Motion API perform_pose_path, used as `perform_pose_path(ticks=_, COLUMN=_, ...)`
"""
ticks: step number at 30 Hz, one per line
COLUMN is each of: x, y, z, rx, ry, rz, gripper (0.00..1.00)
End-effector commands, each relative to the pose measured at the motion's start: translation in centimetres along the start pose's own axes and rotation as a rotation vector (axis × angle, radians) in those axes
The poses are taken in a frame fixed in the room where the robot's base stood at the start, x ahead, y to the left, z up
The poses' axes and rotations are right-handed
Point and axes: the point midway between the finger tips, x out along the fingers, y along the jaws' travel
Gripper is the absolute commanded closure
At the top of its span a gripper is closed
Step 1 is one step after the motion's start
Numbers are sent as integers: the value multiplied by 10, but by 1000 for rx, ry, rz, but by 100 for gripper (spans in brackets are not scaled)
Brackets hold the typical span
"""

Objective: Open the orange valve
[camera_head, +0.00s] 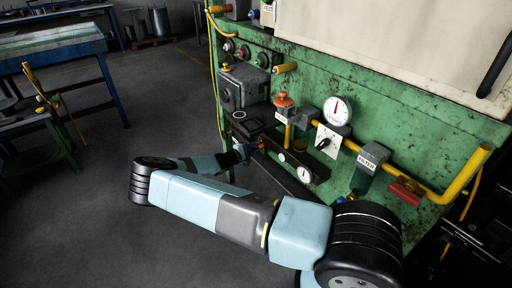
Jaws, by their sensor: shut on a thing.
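An orange knob (284,102) sits on top of an upright yellow pipe on the green machine. A small orange part (262,146) shows lower down, below the dark box, right beside my fingertips. I cannot tell whether this part belongs to the orange valve. My gripper (245,151) is shut at the machine's front, below and left of the orange knob. It appears closed on the small orange part, but the fingers and the grip are dark, small and partly hidden.
A white gauge (337,110), a panel with a black switch (328,140), a filter (371,168) and yellow pipe (440,196) lie to the right. A lower gauge (304,174) is close to my arm. The floor (90,220) at left is clear; a blue-framed table (55,45) stands behind.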

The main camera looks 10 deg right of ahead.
Motion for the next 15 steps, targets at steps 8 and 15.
perform_pose_path(ticks=8, x=5, y=-6, z=2, rx=230, ry=-7, rz=1, gripper=100)
perform_pose_path(ticks=15, x=6, y=-10, z=2, rx=367, ry=-9, rz=1, gripper=100)
